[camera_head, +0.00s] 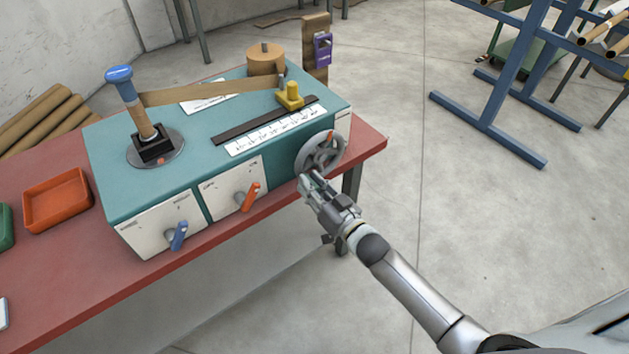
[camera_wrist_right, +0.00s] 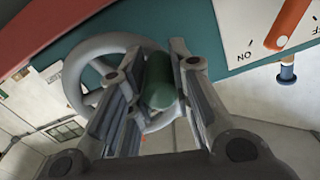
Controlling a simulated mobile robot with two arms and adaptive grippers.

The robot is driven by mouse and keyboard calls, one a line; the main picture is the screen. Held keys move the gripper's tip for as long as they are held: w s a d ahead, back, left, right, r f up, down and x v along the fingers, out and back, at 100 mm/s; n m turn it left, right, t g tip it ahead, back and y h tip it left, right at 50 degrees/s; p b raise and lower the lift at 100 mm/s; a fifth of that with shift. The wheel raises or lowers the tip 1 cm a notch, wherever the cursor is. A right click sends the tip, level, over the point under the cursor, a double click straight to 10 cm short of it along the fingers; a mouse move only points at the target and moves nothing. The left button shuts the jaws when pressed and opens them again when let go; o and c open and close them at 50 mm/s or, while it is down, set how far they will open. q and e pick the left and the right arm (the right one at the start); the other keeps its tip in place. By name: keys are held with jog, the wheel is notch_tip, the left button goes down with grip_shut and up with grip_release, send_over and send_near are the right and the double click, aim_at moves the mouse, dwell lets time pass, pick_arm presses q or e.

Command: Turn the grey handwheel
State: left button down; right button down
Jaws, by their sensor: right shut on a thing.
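The grey handwheel (camera_head: 321,153) is on the front right of the teal winder box, upright, with an orange mark near its top right. In the right wrist view its rim (camera_wrist_right: 84,52) shows at the left, and its dark green handle knob (camera_wrist_right: 160,82) sits between my fingers. My right gripper (camera_head: 310,180) is at the lower left of the wheel, shut on the green knob. In the head view the gripper hides the knob. The right wrist view shows the fingers (camera_wrist_right: 156,88) on both sides of it. My left gripper is in neither view.
The teal winder (camera_head: 180,185) stands on a red table (camera_head: 60,275). An orange lever (camera_head: 250,197) and a blue lever (camera_head: 179,236) stick out of its front, left of my right gripper. An orange tray (camera_head: 56,200) lies at the left.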

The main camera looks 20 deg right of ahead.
aim_at(302, 165)
jog(key=m, duration=0.1)
jog(key=r+m+p, duration=0.2)
jog(key=shift+a+r+m, duration=0.25)
jog(key=shift+m, duration=0.05)
jog(key=shift+d+r+m+p, duration=0.1)
jog(key=shift+r+m+p, duration=0.4)
jog(key=shift+m, duration=0.55)
jog(key=shift+d+r+m+p, duration=0.1)
jog(key=shift+r+m+p, duration=0.4)
jog(key=shift+m, duration=0.55)
jog(key=shift+r, duration=0.1)
jog(key=c, duration=1.3)
grip_release()
jog(key=v, duration=1.2)
